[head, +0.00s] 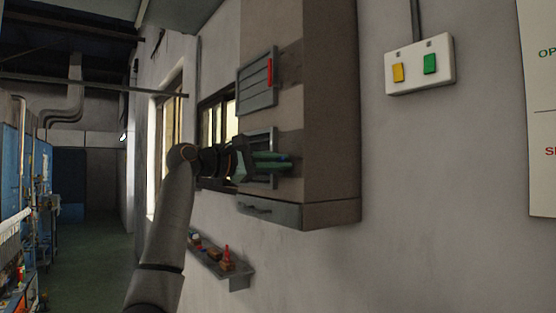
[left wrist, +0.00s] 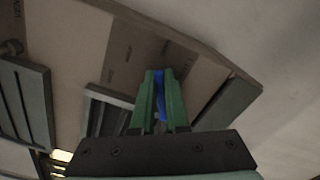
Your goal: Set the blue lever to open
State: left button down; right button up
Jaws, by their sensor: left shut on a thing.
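The blue lever (left wrist: 161,90) shows in the left wrist view as a narrow blue strip between my green fingers. It belongs to the lower slatted panel of the wall cabinet; this panel (left wrist: 98,112) is partly behind my fingers. My left gripper (left wrist: 162,73) is shut on the lever. In the head view, my left gripper (head: 288,160) reaches across the lower panel (head: 263,139) and hides the lever. The lever's exact angle cannot be told. My right gripper is in neither view.
An upper slatted panel (head: 256,86) carries a red lever (head: 270,72). A drawer (head: 269,209) sits at the cabinet's bottom. A small shelf (head: 238,281) with several small objects is below. A switch box (head: 419,65) and a sign (head: 541,116) are to the right.

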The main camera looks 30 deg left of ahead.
pick_arm(q)
jog(key=shift+d+f+m, duration=0.15)
jog(key=shift+f+m, duration=0.25)
jog(key=shift+m, duration=0.5)
jog(key=c, duration=0.9)
grip_release()
jog(key=shift+s, duration=0.1)
jog(key=b+v, duration=0.4)
jog(key=v, duration=0.8)
jog(key=shift+s, duration=0.2)
